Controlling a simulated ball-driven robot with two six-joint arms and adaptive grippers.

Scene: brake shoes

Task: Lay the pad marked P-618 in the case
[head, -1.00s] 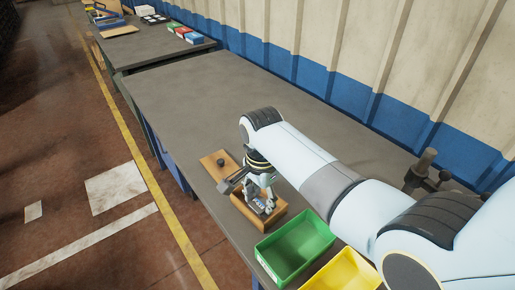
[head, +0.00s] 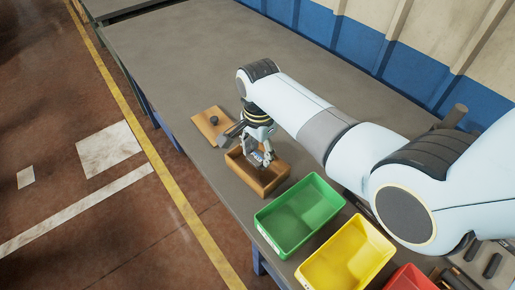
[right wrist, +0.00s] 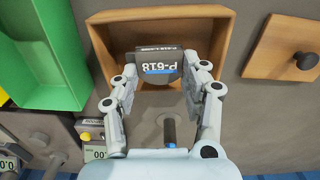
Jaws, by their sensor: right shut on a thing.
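The pad marked P-618 (right wrist: 157,66) is dark with a blue and white label, and its marking is readable in the right wrist view. My right gripper (head: 262,157) is shut on it, with a finger at each side of the pad (head: 257,156). The gripper points down over the open wooden case (head: 271,187). In the right wrist view the pad lies within the outline of the case (right wrist: 228,35). I cannot tell whether it touches the case floor. My left gripper is not in view.
A wooden lid (head: 202,118) with a dark knob lies beside the case, also seen in the right wrist view (right wrist: 268,60). Green (head: 300,213), yellow (head: 345,255) and red (head: 410,280) bins stand on the other side. The grey bench (head: 190,50) is clear beyond.

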